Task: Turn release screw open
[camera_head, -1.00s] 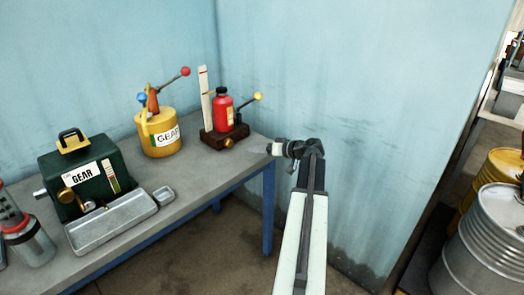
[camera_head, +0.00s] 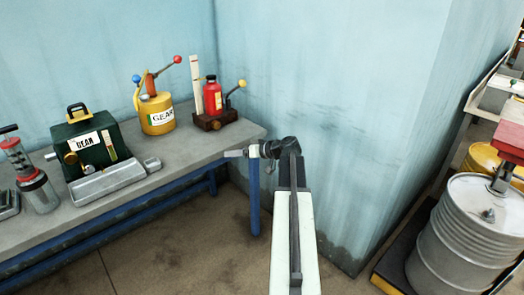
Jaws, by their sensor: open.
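The release screw is not labelled, so I cannot tell for sure which part it is. A small red bottle-shaped unit (camera_head: 213,98) stands on a dark brown base at the right end of the bench, with a brass knob (camera_head: 215,125) low on its front. A green box (camera_head: 101,142) marked with a white label, farther left, also has a brass knob (camera_head: 70,158). My gripper (camera_head: 234,154) is open and empty at the bench's right end, pointing left. In the picture it is below and right of the red unit, apart from it.
A metal tray (camera_head: 108,181) lies before the green box. The grey bench (camera_head: 190,165) is clear near my gripper. A steel drum (camera_head: 462,235) stands at right.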

